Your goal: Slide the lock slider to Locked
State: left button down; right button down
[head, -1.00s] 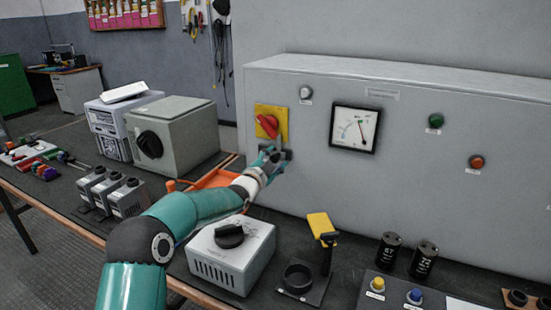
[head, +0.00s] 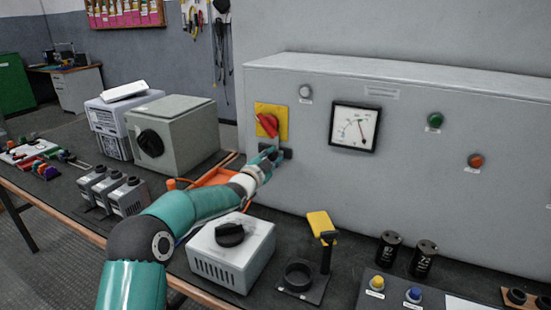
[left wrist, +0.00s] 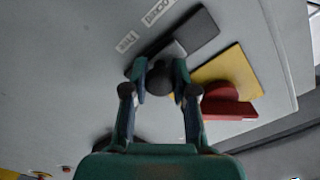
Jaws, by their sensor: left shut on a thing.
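The lock slider (left wrist: 160,82) has a round dark knob on a dark plate (left wrist: 197,32) on the grey cabinet front. The plate also shows in the head view (head: 287,153), just below the yellow plate. My left gripper (left wrist: 162,77) is shut on the knob, one finger on each side. In the left wrist view the knob is at the end of the plate near the "Free" label (left wrist: 126,42), away from the "Locked" label (left wrist: 157,11). In the head view my left gripper (head: 271,154) partly hides the slider. My right gripper is out of view.
A red rotary switch (head: 267,125) on a yellow plate (head: 283,112) sits right above the slider. A gauge (head: 355,128) is to its right. A grey box with a black knob (head: 232,252) stands below on the bench, near my left arm.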

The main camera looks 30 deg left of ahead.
pick_arm(q)
jog(key=shift+a, duration=1.35)
jog(key=c, duration=0.9)
grip_release()
jog(key=shift+a, duration=0.1)
jog(key=shift+s, duration=0.1)
jog(key=s, duration=1.1)
jog(key=shift+s, duration=0.4)
jog(key=shift+d+f, duration=0.15)
jog(key=shift+d, duration=0.05)
